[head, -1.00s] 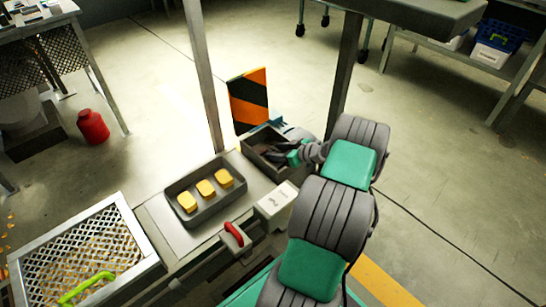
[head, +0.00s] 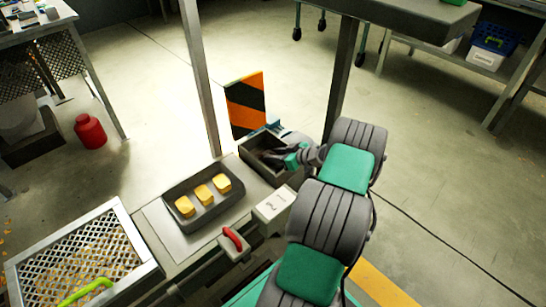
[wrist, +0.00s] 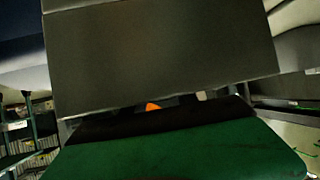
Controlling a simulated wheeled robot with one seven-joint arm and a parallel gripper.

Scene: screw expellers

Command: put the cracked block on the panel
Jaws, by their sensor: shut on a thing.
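My gripper (head: 282,158) is at the open dark box (head: 249,157) at the far end of the bench, with its fingers over or inside the box. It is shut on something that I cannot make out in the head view. In the wrist view, a large dark grey surface (wrist: 160,60) fills the upper middle, with a small orange patch (wrist: 152,106) below it. I cannot tell whether a crack shows on any block. Three yellow blocks (head: 203,193) lie in a grey tray. An upright orange and black striped panel (head: 245,104) stands behind the box.
The grey tray (head: 210,213) rests on the bench. A white box (head: 273,204) and a red handle (head: 232,238) are close to my arm. A mesh-covered bin (head: 60,235) is at lower left. Posts (head: 200,80) rise beside the bench.

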